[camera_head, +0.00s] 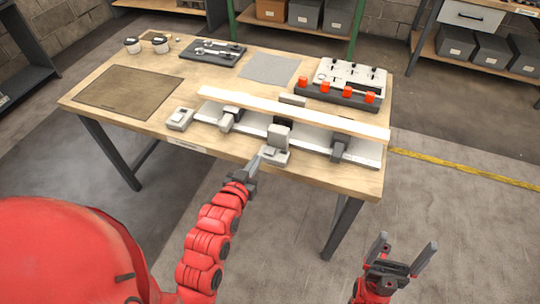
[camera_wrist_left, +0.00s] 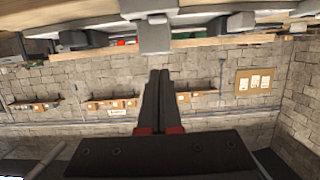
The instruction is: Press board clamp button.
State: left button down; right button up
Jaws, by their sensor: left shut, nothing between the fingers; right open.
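A long light wooden board (camera_head: 290,112) lies along a pale rail (camera_head: 310,147) with grey clamps at its left (camera_head: 229,118), middle (camera_head: 279,134) and right (camera_head: 339,148). A small grey box (camera_head: 180,118) sits left of the rail; I cannot tell whether its raised top is a button. My left gripper (camera_head: 262,157) is shut and empty, its tips close to the base of the middle clamp; contact is unclear. In the left wrist view its fingers (camera_wrist_left: 158,76) point at a grey block (camera_wrist_left: 154,36). My right gripper (camera_head: 405,247) is open and empty, off the table's front right.
The wooden table (camera_head: 140,72) also holds a brown mat (camera_head: 125,92), a dark tray with tools (camera_head: 213,53), a grey sheet (camera_head: 269,69) and a panel with red knobs (camera_head: 345,84). Shelves with grey bins (camera_head: 487,53) stand behind. Floor at the right is clear.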

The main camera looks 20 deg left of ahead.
pick_arm(q)
jog(key=shift+a, duration=0.1)
jog(key=shift+w, duration=0.1)
jog(key=b, duration=0.3)
send_over(270, 151)
jog(key=s, duration=0.2)
notch_tip(270, 151, down, 2)
jog(key=shift+s+a+f, duration=0.1)
notch_tip(270, 151, down, 3)
jog(key=shift+r, duration=0.2)
jog(key=shift+f, duration=0.85)
